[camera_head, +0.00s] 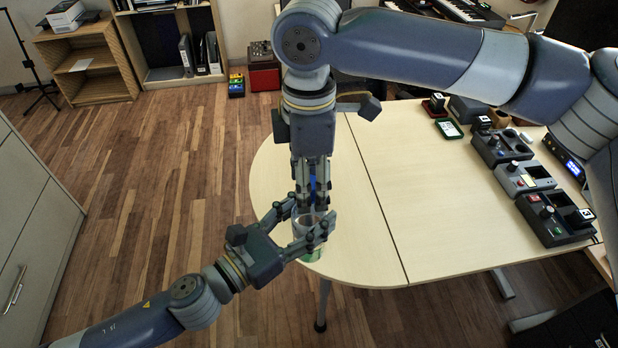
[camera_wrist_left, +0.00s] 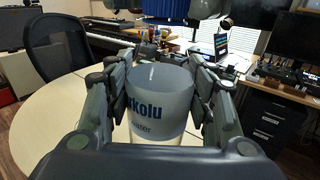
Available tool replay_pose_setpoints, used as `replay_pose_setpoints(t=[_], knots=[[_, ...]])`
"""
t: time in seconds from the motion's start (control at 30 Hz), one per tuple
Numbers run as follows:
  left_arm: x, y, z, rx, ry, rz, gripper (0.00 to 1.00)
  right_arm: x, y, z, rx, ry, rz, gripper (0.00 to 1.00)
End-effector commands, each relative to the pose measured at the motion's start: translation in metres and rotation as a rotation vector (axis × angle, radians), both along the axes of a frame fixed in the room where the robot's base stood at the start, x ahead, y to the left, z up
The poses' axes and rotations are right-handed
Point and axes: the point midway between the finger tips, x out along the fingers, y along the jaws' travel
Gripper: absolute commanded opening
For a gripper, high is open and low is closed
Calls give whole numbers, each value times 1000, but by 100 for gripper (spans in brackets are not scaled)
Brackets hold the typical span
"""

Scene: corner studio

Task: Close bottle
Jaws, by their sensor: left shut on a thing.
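In the left wrist view the bottle (camera_wrist_left: 160,100) is a pale, translucent cylinder with blue lettering, upright between the fingers. My left gripper (camera_head: 301,224) is shut around its side. My right gripper (camera_head: 311,192) points down from above, its fingers on either side of a blue piece (camera_head: 312,186) that looks like the cap. The blue piece also shows above the bottle in the left wrist view (camera_wrist_left: 165,10). The fingers partly hide the bottle's top.
The pale table (camera_head: 370,240) is clear around the bottle. Several grey control boxes (camera_head: 525,178) line its right side, and small green and red items (camera_head: 448,128) lie at the back. A shelf (camera_head: 88,65) stands on the wooden floor at the far left.

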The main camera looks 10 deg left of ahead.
Motion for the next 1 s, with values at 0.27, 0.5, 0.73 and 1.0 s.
replay_pose_setpoints(t=[0.27, 0.5, 0.73, 1.0], knots=[[0, 0, 1, -1, -2, 0, 0, 1, 1, 28, 3, -2, -1, 49], [0, 0, 1, -1, -2, 0, 0, 1, 1, 79, 2, -2, 0, 49], [0, 0, 1, -1, -2, 0, 0, 1, 1, 112, 1, -1, -1, 49], [0, 0, 1, -1, -2, 0, 0, 1, 0, 120, 0, 1, 0, 49]])
